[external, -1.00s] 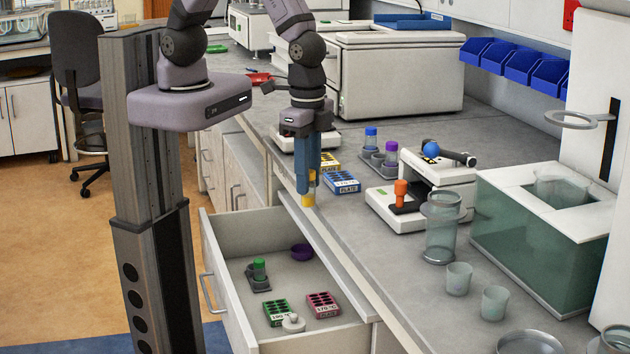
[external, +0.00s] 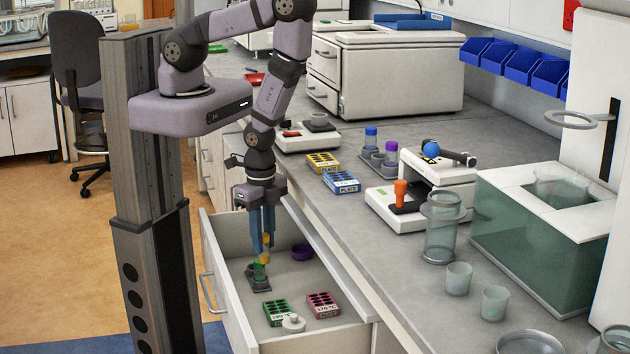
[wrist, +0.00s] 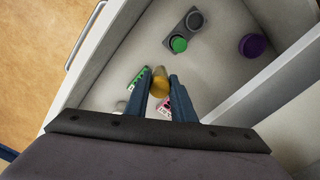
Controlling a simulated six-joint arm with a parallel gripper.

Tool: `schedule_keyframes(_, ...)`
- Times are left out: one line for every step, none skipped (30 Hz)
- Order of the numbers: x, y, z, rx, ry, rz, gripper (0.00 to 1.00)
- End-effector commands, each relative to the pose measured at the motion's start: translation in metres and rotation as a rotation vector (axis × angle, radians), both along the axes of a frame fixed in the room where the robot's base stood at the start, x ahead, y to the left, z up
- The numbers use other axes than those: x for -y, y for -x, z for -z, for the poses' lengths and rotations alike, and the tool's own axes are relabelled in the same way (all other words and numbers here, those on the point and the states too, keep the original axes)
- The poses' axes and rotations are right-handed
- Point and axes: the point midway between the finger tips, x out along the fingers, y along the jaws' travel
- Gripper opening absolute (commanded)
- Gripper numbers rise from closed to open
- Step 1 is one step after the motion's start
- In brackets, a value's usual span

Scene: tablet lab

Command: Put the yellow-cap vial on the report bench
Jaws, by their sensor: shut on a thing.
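The yellow-cap vial (wrist: 159,82) is between the two blue fingers of my gripper (wrist: 161,90) in the wrist view. In the external view my gripper (external: 263,245) points down over the open drawer, shut on the yellow-cap vial (external: 265,252). The vial hangs above the drawer floor, close to a green-cap vial (external: 259,268) in a grey holder (external: 258,284). Its lower part is hard to make out there. I cannot tell which surface is the report bench; the long grey bench top (external: 400,262) lies right of the drawer.
The open drawer (external: 236,303) also holds a green plate rack (external: 279,312), a pink plate rack (external: 322,304), a small white object (external: 293,323) and a purple dish (external: 302,252). Yellow (external: 316,162) and blue (external: 341,182) racks and a microscope-like device (external: 425,190) stand on the bench.

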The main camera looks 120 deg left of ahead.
Motion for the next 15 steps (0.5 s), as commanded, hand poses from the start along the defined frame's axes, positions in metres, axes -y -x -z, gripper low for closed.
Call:
schedule_keyframes(-0.008, 0.009, 0.001, -0.007, 0.000, -0.039, 0.01)
schedule_keyframes(-0.012, 0.013, 0.004, -0.007, 0.000, -0.058, 0.01)
schedule_keyframes(-0.017, 0.019, 0.006, -0.007, 0.000, -0.084, 0.01)
schedule_keyframes(-0.021, 0.024, 0.008, -0.007, 0.000, -0.104, 0.01)
schedule_keyframes(-0.024, 0.027, 0.009, -0.006, 0.001, -0.124, 0.01)
schedule_keyframes(-0.030, 0.027, 0.006, -0.002, 0.000, -0.155, 0.01)
schedule_keyframes(-0.034, 0.029, 0.006, -0.002, 0.000, -0.177, 0.01)
schedule_keyframes(-0.037, 0.031, 0.005, -0.002, 0.000, -0.200, 0.01)
schedule_keyframes(-0.042, 0.034, 0.005, -0.003, 0.000, -0.229, 0.01)
schedule_keyframes(-0.045, 0.037, 0.005, -0.003, 0.000, -0.251, 0.01)
schedule_keyframes(-0.048, 0.039, 0.005, -0.003, 0.000, -0.273, 0.01)
schedule_keyframes(-0.052, 0.042, 0.004, -0.003, 0.000, -0.302, 0.01)
schedule_keyframes(-0.055, 0.045, 0.004, -0.003, 0.000, -0.323, 0.01)
schedule_keyframes(-0.058, 0.047, 0.003, -0.003, 0.000, -0.344, 0.01)
schedule_keyframes(-0.062, 0.051, 0.003, -0.004, 0.000, -0.372, 0.01)
